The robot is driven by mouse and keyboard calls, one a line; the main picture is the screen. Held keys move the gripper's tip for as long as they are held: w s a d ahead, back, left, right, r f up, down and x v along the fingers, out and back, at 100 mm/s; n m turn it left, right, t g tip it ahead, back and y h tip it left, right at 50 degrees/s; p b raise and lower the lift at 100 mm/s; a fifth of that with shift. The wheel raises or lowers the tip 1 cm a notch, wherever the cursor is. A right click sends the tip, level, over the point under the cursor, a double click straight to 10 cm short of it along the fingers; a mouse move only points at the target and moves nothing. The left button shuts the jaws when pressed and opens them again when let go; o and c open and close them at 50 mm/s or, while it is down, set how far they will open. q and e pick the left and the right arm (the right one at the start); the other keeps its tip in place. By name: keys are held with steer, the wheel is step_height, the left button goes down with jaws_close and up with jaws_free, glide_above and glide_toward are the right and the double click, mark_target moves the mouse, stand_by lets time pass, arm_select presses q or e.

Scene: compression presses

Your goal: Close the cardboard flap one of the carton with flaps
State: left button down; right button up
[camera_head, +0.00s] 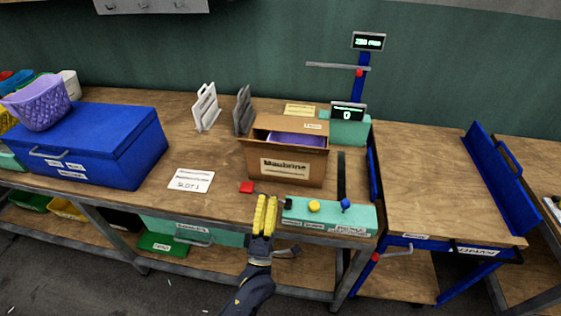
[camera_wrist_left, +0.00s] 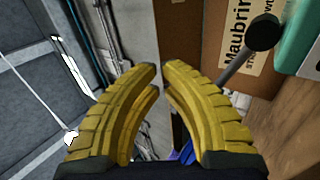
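The brown cardboard carton (camera_head: 311,170), labelled "Maubrine", stands on the wooden bench with its top open. A flap (camera_head: 250,143) sticks out at its left side, and a back flap (camera_head: 290,123) shows behind the opening. A purple item (camera_head: 298,139) shows inside. My left gripper (camera_head: 265,200) has yellow fingers and is in front of the carton, apart from it, near the bench's front edge. In the left wrist view its fingertips (camera_wrist_left: 160,66) nearly meet, with only a narrow gap and nothing held. The carton's labelled face (camera_wrist_left: 215,35) shows beyond them. My right gripper is not in view.
A teal control box (camera_head: 300,213) with knobs sits right of my left gripper.

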mark_target(277, 144)
arm_select(q)
steer(key=x, duration=1.4)
steer(key=shift+s+d, duration=0.1)
steer(key=shift+r, duration=0.1)
